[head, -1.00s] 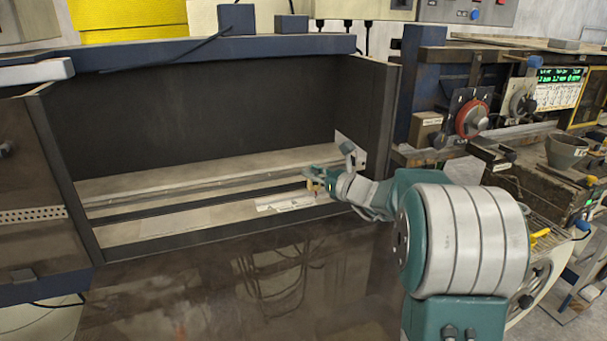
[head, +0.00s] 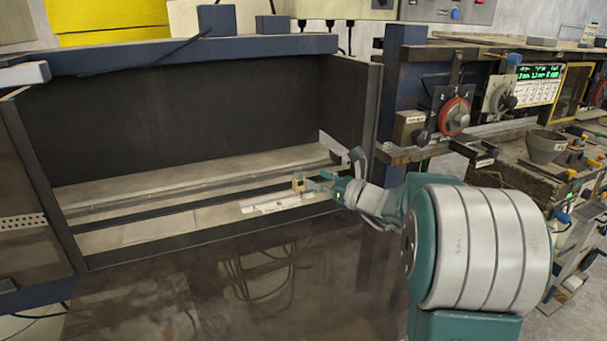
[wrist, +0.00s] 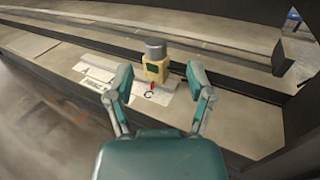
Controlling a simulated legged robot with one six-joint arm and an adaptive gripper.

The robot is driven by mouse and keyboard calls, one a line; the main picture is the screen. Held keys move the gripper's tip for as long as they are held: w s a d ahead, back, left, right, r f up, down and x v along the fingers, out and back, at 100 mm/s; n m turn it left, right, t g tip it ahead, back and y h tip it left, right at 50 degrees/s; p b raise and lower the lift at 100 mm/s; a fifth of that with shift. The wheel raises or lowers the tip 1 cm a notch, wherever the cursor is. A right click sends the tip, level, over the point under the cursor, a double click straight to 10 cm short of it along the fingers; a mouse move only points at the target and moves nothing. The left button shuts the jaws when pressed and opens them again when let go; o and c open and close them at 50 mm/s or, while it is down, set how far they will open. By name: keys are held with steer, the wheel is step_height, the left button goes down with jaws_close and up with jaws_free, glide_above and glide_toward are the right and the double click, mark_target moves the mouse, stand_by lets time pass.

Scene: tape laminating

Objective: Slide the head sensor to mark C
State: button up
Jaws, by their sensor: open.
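The head sensor, a small yellow block with a grey round top (wrist: 156,62), stands upright on the rail in the recess. In the head view it is a small yellowish piece (head: 298,182) just left of my gripper (head: 322,181). In the wrist view my gripper (wrist: 162,88) is open, its two fingers apart on the near side of the sensor, with a gap to it. Mark C (wrist: 149,94) is a letter on a white label plate, with a small red piece beside it, in front of the sensor. The plate (head: 262,207) also shows in the head view.
The dark recess has a right side wall (head: 355,110) near my gripper and a front ledge (head: 210,245) below it. The rail to the left (head: 130,210) is clear. A bench with dials and a funnel (head: 546,145) stands on the right.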

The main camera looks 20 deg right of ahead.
steer(key=v, duration=0.6)
steer(key=shift+d, duration=0.25)
steer(key=shift+s, duration=0.15)
